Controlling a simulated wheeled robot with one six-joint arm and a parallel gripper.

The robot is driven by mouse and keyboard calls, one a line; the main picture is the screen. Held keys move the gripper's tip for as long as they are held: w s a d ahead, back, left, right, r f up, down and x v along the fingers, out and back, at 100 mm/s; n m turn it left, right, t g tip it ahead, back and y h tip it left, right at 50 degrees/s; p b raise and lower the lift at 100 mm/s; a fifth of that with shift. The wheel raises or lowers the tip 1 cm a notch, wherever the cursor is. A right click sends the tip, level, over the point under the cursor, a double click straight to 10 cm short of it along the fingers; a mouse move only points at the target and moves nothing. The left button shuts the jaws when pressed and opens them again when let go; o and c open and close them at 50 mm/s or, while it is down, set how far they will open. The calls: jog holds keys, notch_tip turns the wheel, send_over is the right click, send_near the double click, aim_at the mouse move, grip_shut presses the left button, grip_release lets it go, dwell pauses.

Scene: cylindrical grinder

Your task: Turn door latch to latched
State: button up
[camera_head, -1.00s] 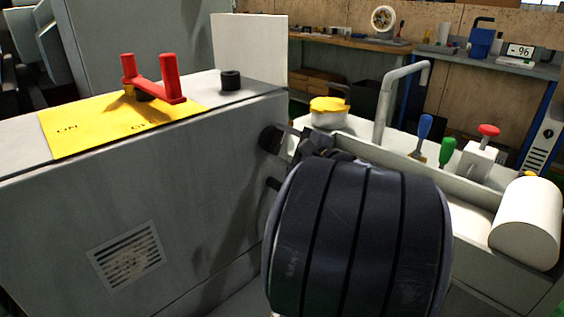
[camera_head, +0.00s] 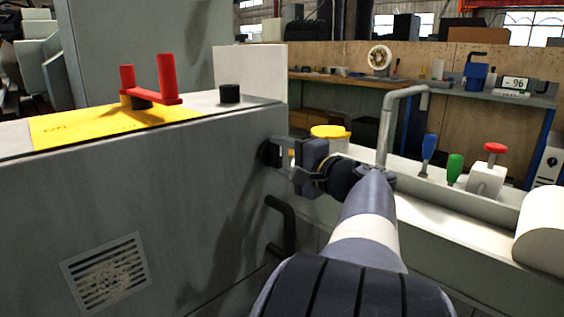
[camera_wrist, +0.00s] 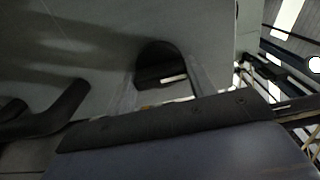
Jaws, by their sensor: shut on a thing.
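A black round knob (camera_head: 269,152), which looks like the door latch, sits on the grey panel's right-hand face near its upper edge. My gripper (camera_head: 280,153) reaches it from the right and is shut on it. In the wrist view the dark knob (camera_wrist: 160,64) shows between the two pale fingers, partly hidden by my gripper's body. The turn angle of the knob cannot be told. A black bar handle (camera_head: 284,225) is fixed to the same face below the knob; it also shows in the wrist view (camera_wrist: 52,115).
A red two-post lever (camera_head: 152,98) stands on a yellow plate (camera_head: 70,128) atop the grey cabinet, beside a short black knob (camera_head: 230,93). A bent grey pipe (camera_head: 386,125), a yellow-lidded pot (camera_head: 330,132), blue and green handled tools and a white cylinder (camera_head: 545,230) lie to the right.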

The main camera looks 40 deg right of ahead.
jog(key=o, duration=1)
jog(key=shift+c, duration=0.2)
jog(key=s+p, duration=0.2)
jog(key=s, duration=0.8)
jog(key=shift+s+d+p, duration=0.3)
jog(key=shift+s+d, duration=0.1)
